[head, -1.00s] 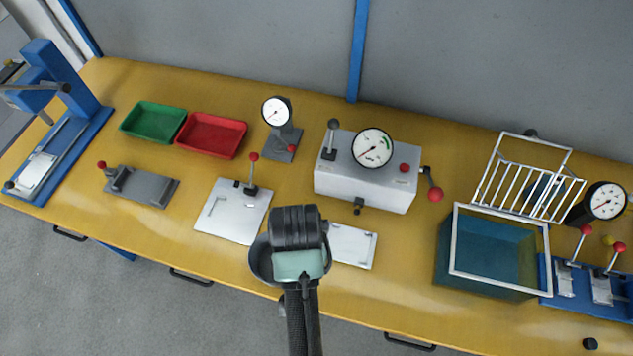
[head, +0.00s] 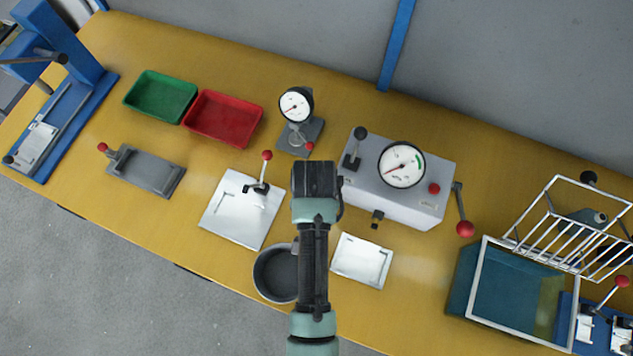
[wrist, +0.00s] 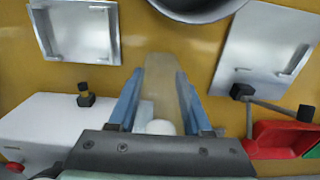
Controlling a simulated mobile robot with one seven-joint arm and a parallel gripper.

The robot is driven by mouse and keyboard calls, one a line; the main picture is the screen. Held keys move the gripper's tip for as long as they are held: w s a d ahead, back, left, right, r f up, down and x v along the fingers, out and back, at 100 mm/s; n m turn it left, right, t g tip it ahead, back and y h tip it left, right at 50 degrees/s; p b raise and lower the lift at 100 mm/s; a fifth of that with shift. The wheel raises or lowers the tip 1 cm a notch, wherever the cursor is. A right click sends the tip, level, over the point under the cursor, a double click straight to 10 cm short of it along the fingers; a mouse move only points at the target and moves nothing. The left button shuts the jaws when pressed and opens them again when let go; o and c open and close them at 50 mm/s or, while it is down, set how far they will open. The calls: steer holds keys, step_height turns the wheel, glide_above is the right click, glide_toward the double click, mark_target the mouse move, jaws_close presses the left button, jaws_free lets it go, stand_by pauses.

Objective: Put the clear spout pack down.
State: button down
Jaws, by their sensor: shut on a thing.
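The clear spout pack (wrist: 160,72) is a see-through, pale strip between the two blue fingers of my gripper (wrist: 157,88) in the wrist view. A white rounded part of it (wrist: 160,127) shows near the palm. My gripper is shut on the pack and holds it over the yellow bench. In the head view my dark wrist (head: 315,180) is between the lever plate and the gauge box. It hides the fingers and the pack there.
A dark round bowl (head: 275,274) is left of my arm. A white plate (head: 362,261) lies to the right, the lever plate (head: 238,222) to the left. The gauge box (head: 400,197), dial stand (head: 296,138), red tray (head: 223,118) and green tray (head: 160,95) stand further back.

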steer(key=shift+f, duration=2.05)
steer(key=shift+f, duration=0.15)
steer(key=shift+c, duration=1.7)
jaws_free()
